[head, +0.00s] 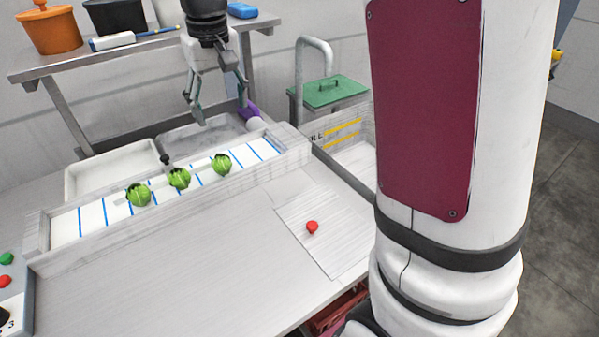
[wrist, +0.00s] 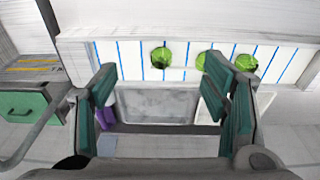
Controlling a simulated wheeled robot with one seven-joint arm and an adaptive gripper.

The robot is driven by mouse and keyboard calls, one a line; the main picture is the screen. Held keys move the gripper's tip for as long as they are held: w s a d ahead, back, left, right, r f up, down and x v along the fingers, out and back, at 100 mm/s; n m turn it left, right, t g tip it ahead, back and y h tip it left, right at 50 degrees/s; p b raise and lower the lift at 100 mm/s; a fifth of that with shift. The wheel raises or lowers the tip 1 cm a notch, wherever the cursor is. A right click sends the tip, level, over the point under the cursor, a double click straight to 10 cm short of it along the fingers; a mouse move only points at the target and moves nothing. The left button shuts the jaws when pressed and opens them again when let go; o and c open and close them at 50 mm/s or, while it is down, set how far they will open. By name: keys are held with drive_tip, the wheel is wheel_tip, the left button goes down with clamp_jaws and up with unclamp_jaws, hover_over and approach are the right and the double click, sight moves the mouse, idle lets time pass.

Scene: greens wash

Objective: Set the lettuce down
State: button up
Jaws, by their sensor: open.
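Three green lettuce heads sit in a row on the white belt with blue cross lines (head: 92,217): a left one (head: 138,194), a middle one (head: 179,178) and a right one (head: 222,164). In the wrist view they show beyond my fingers, one between the fingertips (wrist: 160,57) and two by the right finger, partly covered by it. My gripper (head: 221,112) is open and empty, raised over the grey tray (head: 180,145) behind the belt. Its two fingers also show wide apart in the wrist view (wrist: 160,78). No lettuce touches them.
A white tray (head: 110,168) stands left of the grey tray. A purple item (head: 249,111) lies near the grey tray's right end. A green lid with a handle (head: 333,92) is to the right. A red knob (head: 312,228) stands on the counter; the front counter (head: 180,265) is clear.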

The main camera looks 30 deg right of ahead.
drive_tip(key=s+r+t, duration=0.1)
drive_tip(key=s+t, duration=0.2)
drive_tip(key=s, duration=2.4)
drive_tip(key=shift+s, duration=0.15)
